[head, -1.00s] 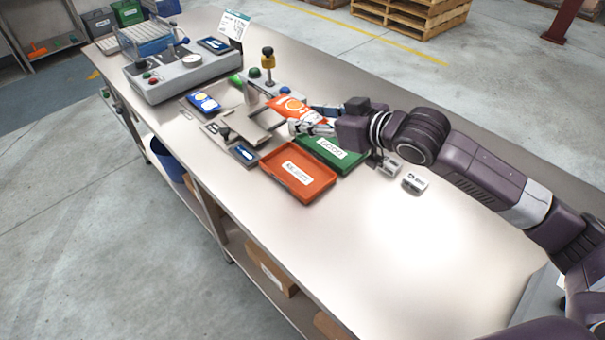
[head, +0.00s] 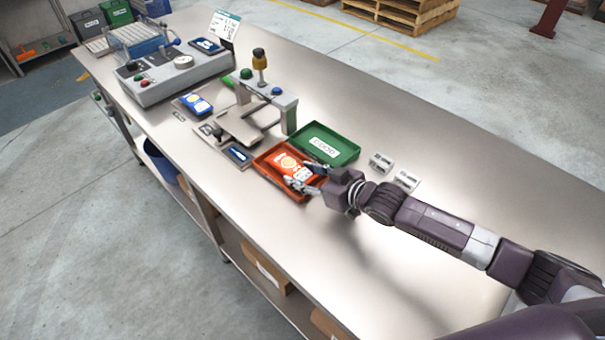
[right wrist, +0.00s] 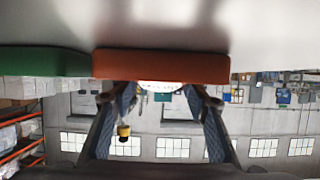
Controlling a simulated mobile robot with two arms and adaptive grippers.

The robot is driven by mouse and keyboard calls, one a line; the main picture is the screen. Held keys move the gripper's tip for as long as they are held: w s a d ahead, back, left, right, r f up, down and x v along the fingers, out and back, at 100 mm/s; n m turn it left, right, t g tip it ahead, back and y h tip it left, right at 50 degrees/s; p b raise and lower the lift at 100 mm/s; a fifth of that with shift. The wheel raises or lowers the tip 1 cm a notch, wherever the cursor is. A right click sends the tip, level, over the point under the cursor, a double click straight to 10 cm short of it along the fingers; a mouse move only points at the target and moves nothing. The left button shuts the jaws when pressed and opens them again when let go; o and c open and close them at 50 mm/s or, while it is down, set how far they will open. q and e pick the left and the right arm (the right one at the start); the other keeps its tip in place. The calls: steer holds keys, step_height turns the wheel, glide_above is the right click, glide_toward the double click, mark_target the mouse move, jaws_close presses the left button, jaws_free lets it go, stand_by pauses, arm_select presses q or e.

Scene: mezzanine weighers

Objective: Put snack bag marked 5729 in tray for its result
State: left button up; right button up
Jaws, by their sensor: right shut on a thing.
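An orange snack bag (head: 290,163) with a white and yellow print shows in the head view over the orange tray (head: 262,168). Its number is too small to read. My right gripper (head: 302,181) is shut on the bag's near end; I cannot tell whether the bag touches the tray floor. In the right wrist view the orange tray (right wrist: 160,64) is a broad band beyond my fingers (right wrist: 162,105). The green tray (head: 342,155), with a white label, stands beside it to the right and looks empty. My left gripper is out of view.
A small weigher (head: 240,128) with a post and buttons stands left of the trays. A blue packet (head: 195,103) lies near a larger grey machine (head: 180,75). Two small white blocks (head: 381,162) (head: 406,180) sit right of the green tray. The near bench is clear.

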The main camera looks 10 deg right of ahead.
steer(key=shift+f, duration=0.15)
steer(key=o, duration=0.9)
steer(key=shift+c, duration=0.2)
steer(key=b+v, duration=0.1)
steer(key=v, duration=0.9)
steer(key=shift+s+d, duration=0.15)
steer(key=shift+v, duration=0.85)
